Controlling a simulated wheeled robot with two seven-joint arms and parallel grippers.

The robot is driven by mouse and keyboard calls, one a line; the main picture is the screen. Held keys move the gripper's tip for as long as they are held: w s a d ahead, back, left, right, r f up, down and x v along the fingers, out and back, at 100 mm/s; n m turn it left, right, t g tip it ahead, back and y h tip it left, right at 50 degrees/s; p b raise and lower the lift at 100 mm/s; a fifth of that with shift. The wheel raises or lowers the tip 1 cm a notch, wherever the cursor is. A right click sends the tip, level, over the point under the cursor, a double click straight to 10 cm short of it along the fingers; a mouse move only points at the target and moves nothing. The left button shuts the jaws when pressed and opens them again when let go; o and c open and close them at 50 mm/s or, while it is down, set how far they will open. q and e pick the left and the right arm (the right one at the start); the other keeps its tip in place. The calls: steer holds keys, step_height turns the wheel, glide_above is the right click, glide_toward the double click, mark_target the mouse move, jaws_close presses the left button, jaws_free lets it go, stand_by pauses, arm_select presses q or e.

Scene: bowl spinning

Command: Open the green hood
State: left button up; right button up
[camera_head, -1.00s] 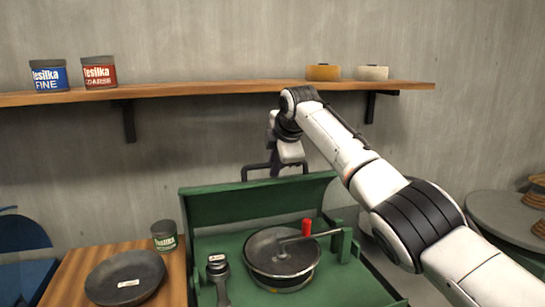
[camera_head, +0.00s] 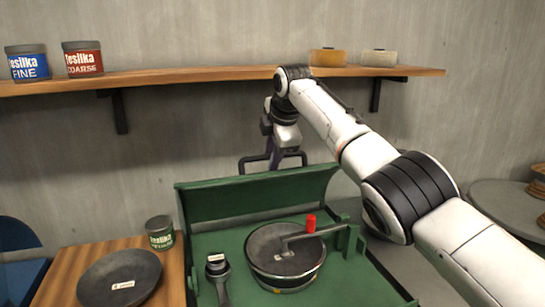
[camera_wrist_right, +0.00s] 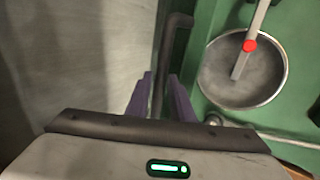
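The green hood (camera_head: 250,201) stands raised at the back of the green machine box, its inner side facing me. A black bar handle (camera_head: 249,158) projects from its top edge. My right gripper (camera_head: 272,163) is at this handle. In the right wrist view, its purple fingers (camera_wrist_right: 165,95) lie close on both sides of the dark bar (camera_wrist_right: 168,60) and appear shut on it. Inside the green box (camera_head: 218,245) sits a round dark bowl (camera_head: 283,262) with a metal arm and a red knob (camera_head: 311,223). My left gripper is not in view.
A dark plate (camera_head: 119,278) and a green-labelled tin (camera_head: 160,232) stand on the wooden table (camera_head: 64,272) at left. A shelf (camera_head: 200,75) with tins and round blocks runs along the wall behind. A round grey table (camera_head: 500,203) stands at right.

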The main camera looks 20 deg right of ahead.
steer(key=shift+s+f, duration=0.25)
steer(key=shift+f, duration=0.25)
steer(key=shift+s+r+b, duration=0.2)
steer(key=shift+r+b, duration=0.3)
steer(key=shift+b, duration=0.05)
steer(key=b+v, duration=0.2)
steer(key=v, duration=0.8)
steer(key=shift+w+r, duration=0.2)
steer(key=shift+w, duration=0.1)
